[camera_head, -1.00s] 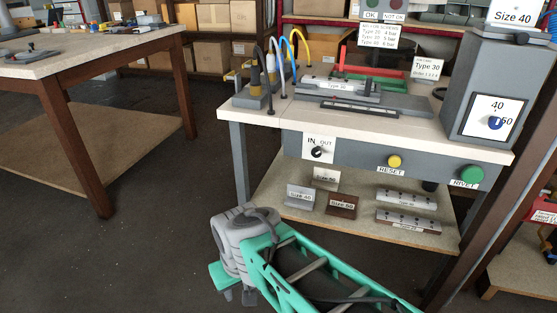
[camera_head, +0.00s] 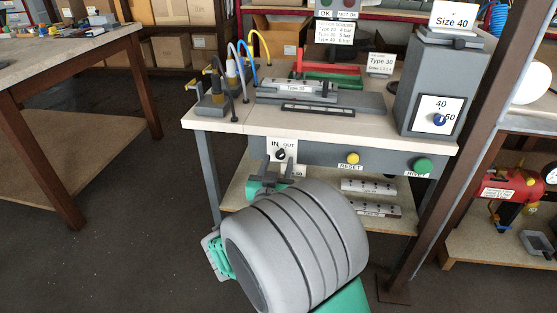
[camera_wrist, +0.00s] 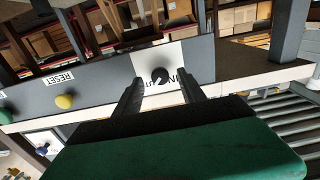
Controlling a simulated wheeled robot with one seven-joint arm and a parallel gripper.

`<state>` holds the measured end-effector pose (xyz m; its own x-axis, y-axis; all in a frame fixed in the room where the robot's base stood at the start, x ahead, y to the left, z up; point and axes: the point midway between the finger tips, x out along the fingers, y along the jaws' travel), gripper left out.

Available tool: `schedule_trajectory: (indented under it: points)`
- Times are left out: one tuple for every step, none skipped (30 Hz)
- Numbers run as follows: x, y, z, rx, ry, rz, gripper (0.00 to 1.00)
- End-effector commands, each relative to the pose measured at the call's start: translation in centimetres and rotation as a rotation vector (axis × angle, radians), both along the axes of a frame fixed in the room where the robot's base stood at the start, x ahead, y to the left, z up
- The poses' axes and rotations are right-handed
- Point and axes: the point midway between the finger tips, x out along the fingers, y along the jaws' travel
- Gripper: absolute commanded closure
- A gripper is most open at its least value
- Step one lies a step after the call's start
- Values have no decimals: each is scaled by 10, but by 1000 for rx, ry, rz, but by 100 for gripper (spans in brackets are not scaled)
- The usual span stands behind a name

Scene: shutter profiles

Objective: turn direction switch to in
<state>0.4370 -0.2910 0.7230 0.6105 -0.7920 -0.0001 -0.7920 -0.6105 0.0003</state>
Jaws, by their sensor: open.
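The direction switch (camera_head: 280,155) is a black round knob on a white plate marked IN and OUT, on the grey front panel of the workbench. In the wrist view the knob (camera_wrist: 160,76) lies just beyond and between my two fingertips. My gripper (camera_head: 277,172) is open in front of the plate. In the wrist view my gripper (camera_wrist: 160,92) has one finger on each side of the knob, with nothing held. The fingers partly cover the plate, and I cannot tell which way the knob points.
A yellow RESET button (camera_head: 353,158) and a green RIVET button (camera_head: 422,166) sit to the right on the same panel. Metal profiles (camera_head: 368,187) lie on the shelf below. A brown post (camera_head: 452,150) stands at the right.

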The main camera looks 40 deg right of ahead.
Motion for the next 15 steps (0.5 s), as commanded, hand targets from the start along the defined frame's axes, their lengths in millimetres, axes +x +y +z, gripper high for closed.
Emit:
schedule_trajectory:
  points:
    - [3, -6, 1, 0, 0, -4, 52]
    - [5, -8, 1, 0, -1, -2, 52]
    - [7, -11, 0, 1, 1, -2, 52]
    - [8, -12, 0, 0, 1, -2, 52]
    - [9, -12, 0, -1, 1, -1, 52]
    - [9, -13, 0, 0, 0, 0, 52]
    - [10, -13, 0, -1, -1, 0, 52]
    - [10, -13, 0, -1, -1, 0, 52]
    - [10, -12, 0, 0, 0, 0, 52]
    - [10, -12, 0, 0, 0, 0, 52]
    - [9, -12, 0, 0, 0, 0, 52]
    - [9, -12, 0, 0, 0, 0, 55]
    - [9, -12, 0, 0, 0, 0, 57]
    - [9, -12, 0, 0, 0, 0, 60]
    - [9, -12, 0, 0, 0, 0, 63]
